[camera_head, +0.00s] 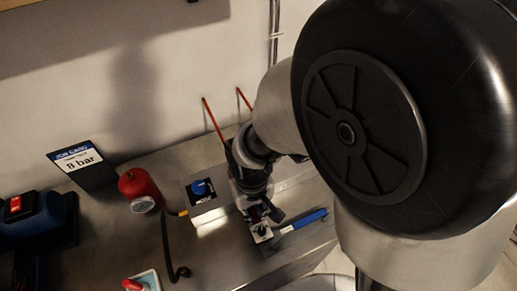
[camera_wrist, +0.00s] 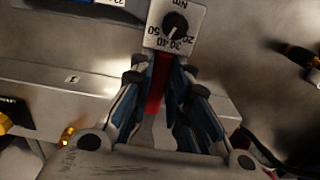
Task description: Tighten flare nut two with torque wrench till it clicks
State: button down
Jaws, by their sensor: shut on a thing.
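My gripper (camera_wrist: 163,75) is shut on a red shaft (camera_wrist: 155,90), with a finger on each side. A pale plate with a black knob and a scale marked Nm (camera_wrist: 176,24) sits at the fingertips, which I take as part of the torque wrench. In the head view my gripper (camera_head: 258,212) is low over the bench, with a small pale plate (camera_head: 262,233) below it. Brass fittings show at the left (camera_wrist: 68,137) and right (camera_wrist: 314,62) in the wrist view. I cannot tell which is flare nut two, nor see the wrench on any nut.
A blue-handled tool (camera_head: 304,221) lies right of my gripper. A red canister with gauge (camera_head: 139,187), black hose (camera_head: 168,245), job card reading 8 bar (camera_head: 82,164) and blue-black machine (camera_head: 38,216) stand further left.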

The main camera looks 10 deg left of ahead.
jog(key=shift+w+a, duration=0.25)
jog(key=shift+w, duration=0.25)
jog(key=shift+w+a, duration=0.25)
jog(key=shift+w, duration=0.2)
dwell(0.6)
jog(key=c, duration=2.1)
grip_release()
jog(key=shift+c, duration=0.2)
grip_shut()
jog(key=shift+s+a+m, duration=0.3)
jog(key=shift+a+m, duration=0.35)
jog(key=shift+a, duration=0.1)
jog(key=shift+s+a+m, duration=0.3)
jog(key=shift+a+m, duration=0.35)
jog(key=shift+a, duration=0.1)
jog(key=shift+s+a+p, duration=0.1)
jog(key=shift+a+p, duration=0.15)
jog(key=shift+p, duration=0.05)
jog(key=shift+s+a+m, duration=0.25)
jog(key=shift+a+m, duration=0.85)
